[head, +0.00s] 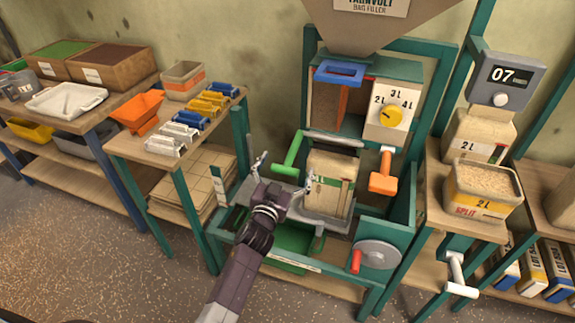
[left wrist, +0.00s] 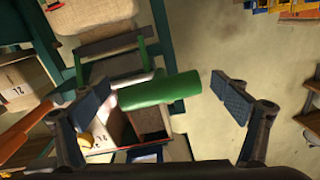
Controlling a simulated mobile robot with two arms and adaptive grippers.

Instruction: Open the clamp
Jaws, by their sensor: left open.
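The clamp has a green handle (head: 290,156) at the front of the bag filler, joined to a grey bar (head: 333,140) across the top of a filled bag (head: 332,180). In the left wrist view the green handle (left wrist: 158,91) lies between my open fingers, with a gap on both sides. My left gripper (head: 284,172) is open and empty in front of the handle; it also shows in the left wrist view (left wrist: 163,101). The bag stands upright under the filler. My right gripper is not in view.
An orange handle (head: 383,172) and a dial with a yellow knob (head: 390,116) are right of the bag. A grey wheel with a red grip (head: 375,254) is lower right. A side table holds coloured clips (head: 205,104) and an orange scoop (head: 138,110).

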